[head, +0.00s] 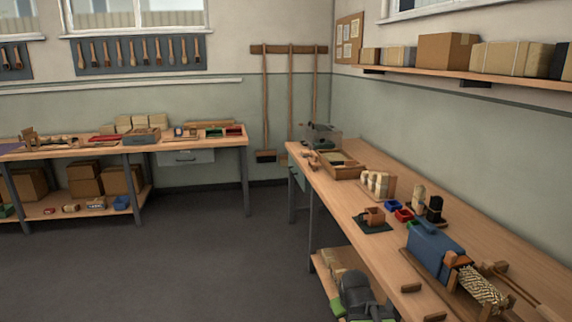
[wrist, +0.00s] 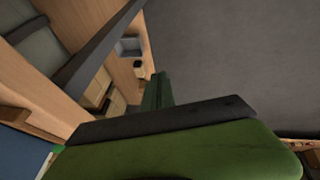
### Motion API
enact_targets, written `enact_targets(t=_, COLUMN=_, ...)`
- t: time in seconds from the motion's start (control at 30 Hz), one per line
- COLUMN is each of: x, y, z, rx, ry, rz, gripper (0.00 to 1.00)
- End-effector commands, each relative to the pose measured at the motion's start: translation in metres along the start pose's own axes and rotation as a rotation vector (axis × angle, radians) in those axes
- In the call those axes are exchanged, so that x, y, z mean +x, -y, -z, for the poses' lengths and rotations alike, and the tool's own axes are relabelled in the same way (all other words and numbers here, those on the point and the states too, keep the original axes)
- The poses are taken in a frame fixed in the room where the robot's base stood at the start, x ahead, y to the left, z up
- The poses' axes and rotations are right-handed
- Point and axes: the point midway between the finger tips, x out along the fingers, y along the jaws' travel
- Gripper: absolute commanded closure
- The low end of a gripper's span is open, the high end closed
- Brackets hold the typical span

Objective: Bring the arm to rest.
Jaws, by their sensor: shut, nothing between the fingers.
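In the wrist view my gripper (wrist: 158,88) shows as green and dark parts reaching up from the lower edge. Its jaws are shut with nothing held. Grey floor lies beyond it on the right, and wooden bench parts and a shelf with boxes lie on the left. In the head view a grey and green shape, which looks like part of my arm (head: 362,297), is low at the bottom centre, beside the right bench's (head: 349,240) front edge and below its top. The fingertips are hard to make out there.
The right bench carries a blue machine (head: 435,250), a bristle bundle (head: 482,287), small bins and blocks. Boxes (head: 345,263) sit on its lower shelf near my arm. Another bench (head: 70,152) stands at the back left. The grey floor (head: 190,265) between is clear.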

Motion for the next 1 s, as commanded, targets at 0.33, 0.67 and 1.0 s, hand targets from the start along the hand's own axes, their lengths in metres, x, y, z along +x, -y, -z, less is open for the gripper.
enact_targets(t=0.33, x=-0.055, y=0.049, z=-0.078, rx=0.337, ry=0.408, rz=0.166, gripper=1.00)
enact_targets(t=0.67, x=-0.142, y=0.027, z=-0.043, rx=0.334, ry=0.404, rz=0.165, gripper=1.00)
enact_targets(t=1.0, x=-0.170, y=0.020, z=-0.032, rx=0.333, ry=0.403, rz=0.164, gripper=1.00)
